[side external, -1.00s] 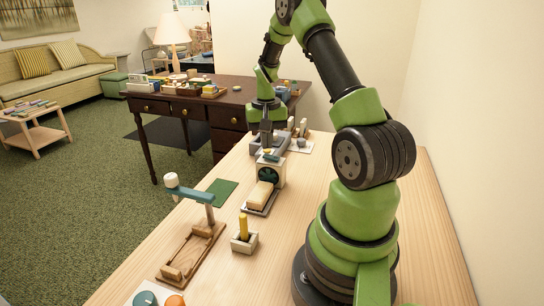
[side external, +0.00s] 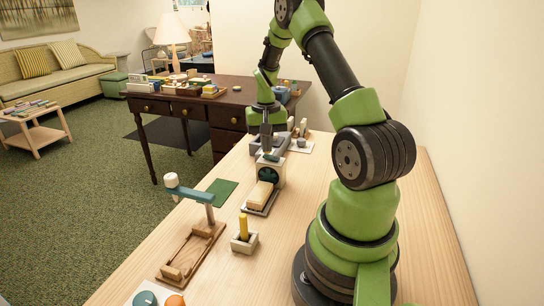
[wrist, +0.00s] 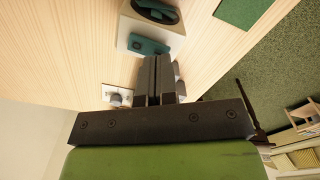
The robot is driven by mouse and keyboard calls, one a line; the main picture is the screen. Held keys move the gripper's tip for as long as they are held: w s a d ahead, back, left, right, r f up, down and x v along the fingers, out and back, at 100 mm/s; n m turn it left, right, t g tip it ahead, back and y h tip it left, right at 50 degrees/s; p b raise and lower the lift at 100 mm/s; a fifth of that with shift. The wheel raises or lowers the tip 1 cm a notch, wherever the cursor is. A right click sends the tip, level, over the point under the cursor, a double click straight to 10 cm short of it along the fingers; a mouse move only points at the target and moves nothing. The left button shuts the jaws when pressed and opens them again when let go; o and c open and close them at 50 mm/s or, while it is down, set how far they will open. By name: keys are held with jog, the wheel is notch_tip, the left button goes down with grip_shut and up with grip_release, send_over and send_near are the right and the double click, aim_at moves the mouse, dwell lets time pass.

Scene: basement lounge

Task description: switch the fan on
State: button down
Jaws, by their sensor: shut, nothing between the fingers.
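The fan (side external: 270,173) is a small pale box with a dark round grille on its front, standing on the wooden table (side external: 320,180). A teal rocker switch (side external: 271,158) lies on its top. In the wrist view the fan (wrist: 128,28) is at the top, and the teal switch (wrist: 147,45) lies just beyond my fingertips. My gripper (side external: 267,151) points down at the top of the fan, with its fingers together and empty. In the wrist view my gripper (wrist: 155,62) is close to the switch; I cannot tell whether they touch.
A tray with a cream block (side external: 261,195) stands in front of the fan. A grey box (side external: 256,144) is behind it, and a pale plate with a knob (side external: 301,145) is to its right. A green mat (side external: 220,192) lies left.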

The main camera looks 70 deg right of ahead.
jog(key=shift+f, duration=0.85)
dwell(0.3)
jog(key=shift+r, duration=3.55)
jog(key=w+a+r+n+t, duration=0.2)
jog(key=w+a+r, duration=0.1)
jog(key=a+r, duration=0.55)
jog(key=s+a+r+n+t+y, duration=0.1)
jog(key=s+a+r+n+t, duration=0.1)
jog(key=s+a, duration=0.4)
jog(key=s+a+r+n+t+y, duration=0.1)
jog(key=s+a+r+n+t, duration=0.2)
jog(key=a, duration=1.1)
jog(key=s+r+n, duration=0.1)
jog(key=s+r, duration=0.1)
jog(key=s, duration=0.1)
jog(key=shift+a+r, duration=0.15)
